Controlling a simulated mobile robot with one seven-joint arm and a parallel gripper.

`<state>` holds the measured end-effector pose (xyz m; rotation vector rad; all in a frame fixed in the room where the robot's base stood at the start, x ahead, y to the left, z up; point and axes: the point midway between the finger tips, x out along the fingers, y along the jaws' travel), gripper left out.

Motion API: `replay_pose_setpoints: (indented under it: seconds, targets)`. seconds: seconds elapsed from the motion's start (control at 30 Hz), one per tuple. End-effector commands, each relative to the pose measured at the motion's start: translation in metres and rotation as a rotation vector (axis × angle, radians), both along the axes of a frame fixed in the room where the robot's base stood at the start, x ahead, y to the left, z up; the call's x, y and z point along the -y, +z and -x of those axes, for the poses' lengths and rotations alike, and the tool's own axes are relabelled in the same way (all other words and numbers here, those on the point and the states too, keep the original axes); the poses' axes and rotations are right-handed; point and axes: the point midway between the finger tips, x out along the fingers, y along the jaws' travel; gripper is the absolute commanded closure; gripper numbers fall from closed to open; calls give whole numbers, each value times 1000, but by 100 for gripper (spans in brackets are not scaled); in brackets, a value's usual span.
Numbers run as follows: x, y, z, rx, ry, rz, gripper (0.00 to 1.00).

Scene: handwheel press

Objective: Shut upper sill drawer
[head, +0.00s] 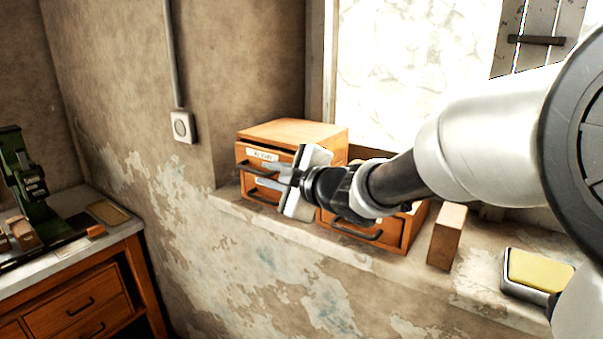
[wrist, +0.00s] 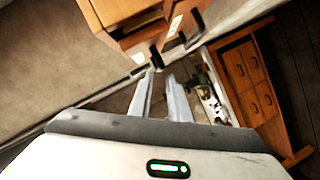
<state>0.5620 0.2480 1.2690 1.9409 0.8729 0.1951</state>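The small wooden drawer unit (head: 300,132) stands on the window sill at the left. Its upper drawer (head: 250,155) has a paper label and a dark bar handle, and a dark gap shows above its front, so it looks partly open. The drawer unit also shows at the top of the wrist view (wrist: 112,10), with the drawer jutting out. My gripper (head: 262,175) is in front of the drawer unit and hides part of its front. In the wrist view the fingers (wrist: 161,76) are apart with nothing between them, close to the handles. I cannot tell whether they touch.
A second wooden drawer box (head: 395,232) stands right of my gripper on the sill (head: 300,240). Further right are a wooden block (head: 446,237) and a tin with a yellow top (head: 540,270). A workbench (head: 75,300) with a green press (head: 25,175) stands at the left.

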Motion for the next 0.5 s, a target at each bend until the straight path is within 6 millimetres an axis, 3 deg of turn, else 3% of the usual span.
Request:
replay_pose_setpoints:
  seconds: [0.2, 0.5]
  targets:
    - [-31, -12, -34, -2, 2, -3, 83]
    - [-52, -17, -57, -1, 1, -1, 83]
